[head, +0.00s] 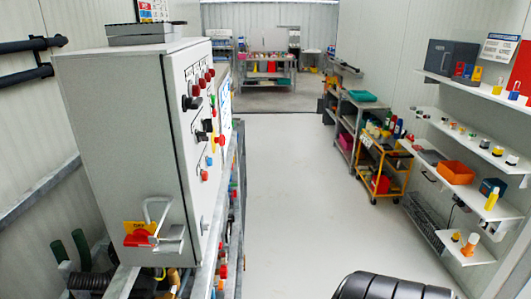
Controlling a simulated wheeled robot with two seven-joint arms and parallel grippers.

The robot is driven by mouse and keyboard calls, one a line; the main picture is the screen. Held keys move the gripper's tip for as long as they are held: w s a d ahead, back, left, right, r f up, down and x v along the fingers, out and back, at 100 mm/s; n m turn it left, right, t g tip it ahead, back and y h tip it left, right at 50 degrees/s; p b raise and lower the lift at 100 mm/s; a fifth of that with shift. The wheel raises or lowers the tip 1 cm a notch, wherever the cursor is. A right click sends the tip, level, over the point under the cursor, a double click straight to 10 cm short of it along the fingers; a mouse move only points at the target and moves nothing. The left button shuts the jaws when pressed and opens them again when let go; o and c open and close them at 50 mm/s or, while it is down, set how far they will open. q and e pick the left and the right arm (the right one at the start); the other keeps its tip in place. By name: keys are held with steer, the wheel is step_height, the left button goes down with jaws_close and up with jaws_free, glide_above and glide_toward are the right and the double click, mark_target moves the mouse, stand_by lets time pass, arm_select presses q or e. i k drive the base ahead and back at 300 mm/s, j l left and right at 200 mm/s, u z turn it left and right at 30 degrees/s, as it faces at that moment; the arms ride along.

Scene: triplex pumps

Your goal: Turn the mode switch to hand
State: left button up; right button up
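A grey control cabinet (115,150) stands close on the left, its panel face (190,150) turned to the right and seen at a steep angle. The panel carries a large black rotary knob (190,103) near its upper left and another black knob (201,137) lower down. I cannot tell which one is the mode switch, and its labels and position are too small to read. Neither my left nor my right gripper is in view.
Red lamps (202,82) line the panel top. Shelves (480,150) and a yellow cart (383,165) stand right. The grey floor (290,200) between is clear.

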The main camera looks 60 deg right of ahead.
mark_target(208, 123)
steer(key=k+z, duration=0.1)
steer(key=z, duration=1.2)
